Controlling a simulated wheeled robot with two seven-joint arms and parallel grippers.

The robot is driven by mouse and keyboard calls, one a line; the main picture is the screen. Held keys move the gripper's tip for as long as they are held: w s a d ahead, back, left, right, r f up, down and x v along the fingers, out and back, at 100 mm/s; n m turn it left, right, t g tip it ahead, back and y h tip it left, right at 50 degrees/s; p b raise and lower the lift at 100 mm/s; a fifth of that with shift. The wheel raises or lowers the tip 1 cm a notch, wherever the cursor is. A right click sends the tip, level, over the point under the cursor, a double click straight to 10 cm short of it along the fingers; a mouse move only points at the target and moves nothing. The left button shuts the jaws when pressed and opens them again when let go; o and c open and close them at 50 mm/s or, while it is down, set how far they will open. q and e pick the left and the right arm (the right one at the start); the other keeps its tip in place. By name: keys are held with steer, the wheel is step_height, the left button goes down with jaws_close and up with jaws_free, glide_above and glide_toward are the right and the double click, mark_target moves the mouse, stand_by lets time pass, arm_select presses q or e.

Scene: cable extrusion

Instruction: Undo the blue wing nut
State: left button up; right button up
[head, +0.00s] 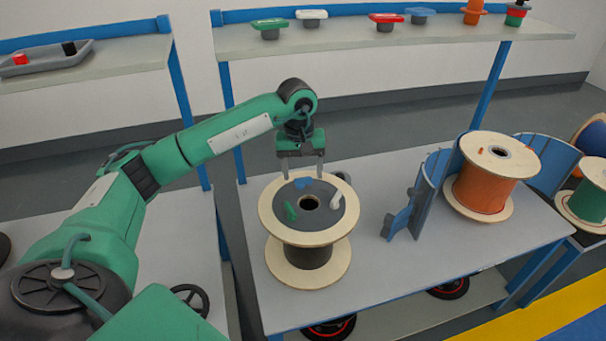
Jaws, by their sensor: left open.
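The blue wing nut (303,183) sits on the dark round top plate of a wooden spool (281,225), toward the far side of the centre hole. A green wing nut (291,211) and a white wing nut (336,200) sit on the same plate, to the left and right of the hole. My left gripper (302,176) points down just above the blue wing nut. Its two fingers are apart, one on each side of the nut in the picture. I cannot tell whether they touch it. My right gripper is not in view.
An orange spool (483,180) stands to the right in a blue-grey holder (425,190). A green-wound spool (588,200) is at the right edge. The back shelf (340,38) holds several coloured wing nut pieces. The table front (390,265) is clear.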

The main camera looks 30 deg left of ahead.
arm_select(q)
steer(key=shift+f, duration=0.95)
steer(key=shift+c, duration=0.2)
steer(key=c, duration=0.9)
